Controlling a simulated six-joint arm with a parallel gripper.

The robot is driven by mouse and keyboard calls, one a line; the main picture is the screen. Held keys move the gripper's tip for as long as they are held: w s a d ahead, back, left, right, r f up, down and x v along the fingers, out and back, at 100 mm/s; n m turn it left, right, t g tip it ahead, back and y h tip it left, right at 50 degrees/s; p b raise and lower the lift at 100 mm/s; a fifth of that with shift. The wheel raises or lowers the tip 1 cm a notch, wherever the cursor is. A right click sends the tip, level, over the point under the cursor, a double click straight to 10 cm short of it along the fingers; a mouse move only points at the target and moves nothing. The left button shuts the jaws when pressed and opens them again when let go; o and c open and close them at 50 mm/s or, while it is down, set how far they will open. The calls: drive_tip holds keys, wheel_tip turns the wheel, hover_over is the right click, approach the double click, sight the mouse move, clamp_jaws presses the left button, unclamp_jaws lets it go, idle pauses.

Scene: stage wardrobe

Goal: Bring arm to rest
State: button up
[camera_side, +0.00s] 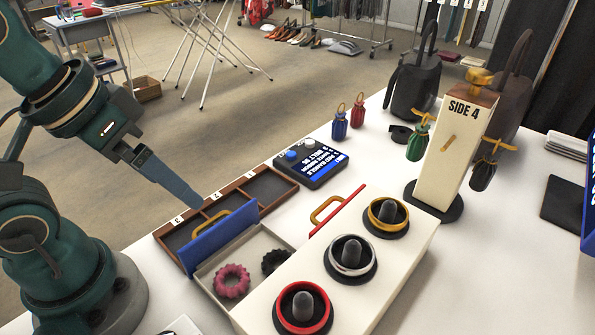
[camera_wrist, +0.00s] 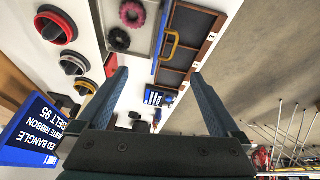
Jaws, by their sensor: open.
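My gripper (camera_side: 192,198) hangs at the left in the side view, above the table's edge near the blue-fronted drawer. In the wrist view my gripper (camera_wrist: 158,78) has its two fingers spread wide with nothing between them. The open drawer with the blue front (camera_side: 219,238) holds a pink scrunchie (camera_side: 232,281) and a black scrunchie (camera_side: 274,262). The pink scrunchie (camera_wrist: 132,13) and black scrunchie (camera_wrist: 119,39) also show in the wrist view. The numbered wooden tray (camera_side: 264,189) behind the drawer looks empty.
A white box (camera_side: 396,268) carries red (camera_side: 303,307), silver (camera_side: 351,259) and gold (camera_side: 388,214) bangles on dark posts. A red front (camera_side: 338,211) is on its far side. A SIDE 4 stand (camera_side: 452,150), black bag (camera_side: 413,88) and control box (camera_side: 312,162) stand behind.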

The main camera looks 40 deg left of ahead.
drive_tip(key=w+a+f+n+g+h, duration=0.1)
drive_tip(key=w+a+n+g+h, duration=0.2)
drive_tip(key=a+n, duration=0.45)
drive_tip(key=w+a+f+n+g+h, duration=0.1)
drive_tip(key=w+a+n+g+h, duration=0.15)
drive_tip(key=a+n+h, duration=0.5)
drive_tip(key=d+f+n+y, duration=0.1)
drive_tip(key=d+f+y, duration=0.1)
drive_tip(key=d+f, duration=0.4)
drive_tip(key=d, duration=0.2)
drive_tip(key=shift+d+f+n+t, duration=0.3)
drive_tip(key=shift+f+t, duration=0.05)
drive_tip(key=shift+w+a+r, duration=0.1)
